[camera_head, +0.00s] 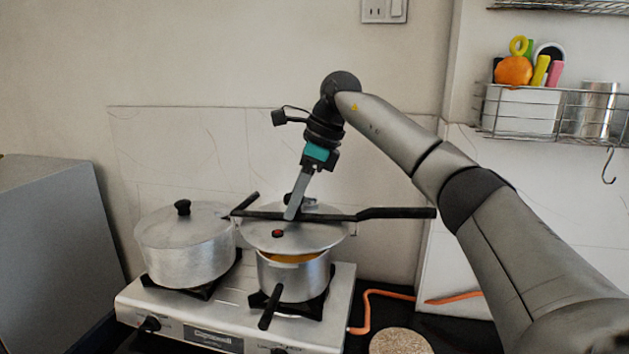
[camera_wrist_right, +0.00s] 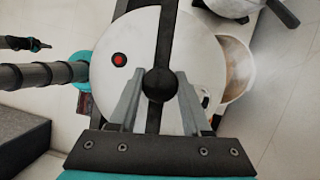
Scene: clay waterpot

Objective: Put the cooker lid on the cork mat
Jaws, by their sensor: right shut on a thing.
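The cooker lid (camera_head: 275,236) is a round metal disc with a long black handle bar, a red button and a black knob. My right gripper (camera_head: 293,211) is shut on the lid from above; in the right wrist view its fingers (camera_wrist_right: 160,92) flank the knob and the lid (camera_wrist_right: 108,40) fills the middle. The lid hangs over the open cooker (camera_head: 290,278), with a gap at the front where its orange contents show. The round cork mat (camera_head: 400,342) lies at the bottom edge, right of the stove, partly cut off. My left gripper is not seen in the head view.
The cooker stands on the right burner of a silver stove (camera_head: 230,320). A lidded pot (camera_head: 186,247) stands on the left burner. An orange hose (camera_head: 375,298) runs right of the stove. A wire rack (camera_head: 560,110) hangs at upper right.

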